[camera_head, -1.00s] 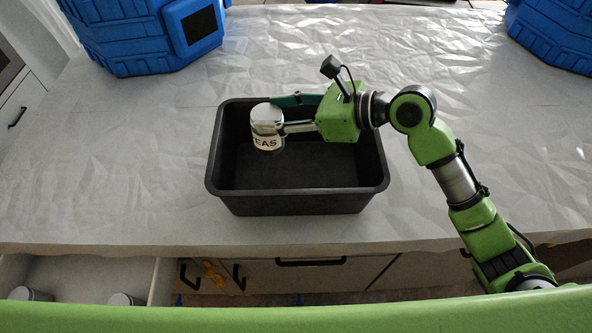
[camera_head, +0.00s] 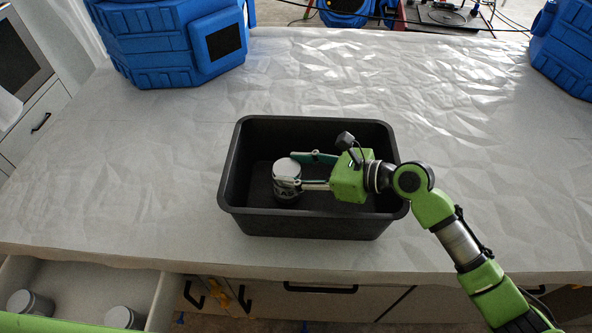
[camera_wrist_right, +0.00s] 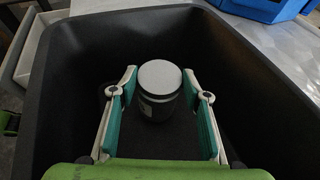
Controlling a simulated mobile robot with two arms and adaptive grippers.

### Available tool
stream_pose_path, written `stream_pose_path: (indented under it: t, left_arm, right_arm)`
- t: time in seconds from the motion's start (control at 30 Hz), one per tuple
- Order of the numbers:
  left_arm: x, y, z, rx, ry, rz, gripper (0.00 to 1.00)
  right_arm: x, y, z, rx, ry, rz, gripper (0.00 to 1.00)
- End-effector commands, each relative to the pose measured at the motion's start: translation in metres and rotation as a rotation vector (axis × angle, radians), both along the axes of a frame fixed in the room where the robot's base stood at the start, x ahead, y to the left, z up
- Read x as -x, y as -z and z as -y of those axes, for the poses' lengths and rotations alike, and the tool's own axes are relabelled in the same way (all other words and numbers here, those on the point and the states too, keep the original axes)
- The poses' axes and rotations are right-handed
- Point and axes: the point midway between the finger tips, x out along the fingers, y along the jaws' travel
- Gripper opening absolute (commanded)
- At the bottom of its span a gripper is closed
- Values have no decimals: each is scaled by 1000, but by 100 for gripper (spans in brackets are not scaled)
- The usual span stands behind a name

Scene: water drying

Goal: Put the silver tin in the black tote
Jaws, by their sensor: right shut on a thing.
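The silver tin (camera_head: 287,169) is upright inside the black tote (camera_head: 310,225), in its left half. In the head view it sits low, below the tote's rim; whether its base touches the floor is hard to tell. My right gripper (camera_head: 294,170) reaches in from the right, with its fingers on either side of the tin. In the right wrist view the tin (camera_wrist_right: 160,88) is between the green-padded fingertips, with dark tote walls around it. The right gripper is shut on the tin. My left gripper is not in view.
The tote stands on a pale, crinkled counter (camera_head: 130,170) with free room on both sides. Blue cases (camera_head: 180,45) stand at the back left and back right (camera_head: 565,50). An open drawer (camera_head: 80,275) at the front left holds two more tins (camera_head: 30,303).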

Motion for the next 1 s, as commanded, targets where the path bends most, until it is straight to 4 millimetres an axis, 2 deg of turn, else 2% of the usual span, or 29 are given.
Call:
stream_pose_path:
  t: [0.1,0.47,0.5,0.53,0.93,1.0]
  left_arm:
    - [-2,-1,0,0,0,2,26]
    - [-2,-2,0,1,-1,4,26]
    - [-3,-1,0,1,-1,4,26]
    - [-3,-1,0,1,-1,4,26]
    - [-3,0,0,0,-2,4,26]
    - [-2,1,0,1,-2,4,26]
  right_arm:
    - [0,7,0,-6,2,2,0]
    - [0,10,-1,-5,1,4,0]
    - [0,12,0,-1,0,2,51]
    - [0,12,0,-1,0,2,59]
    - [0,9,0,-1,0,3,60]
    - [2,8,6,1,1,2,60]
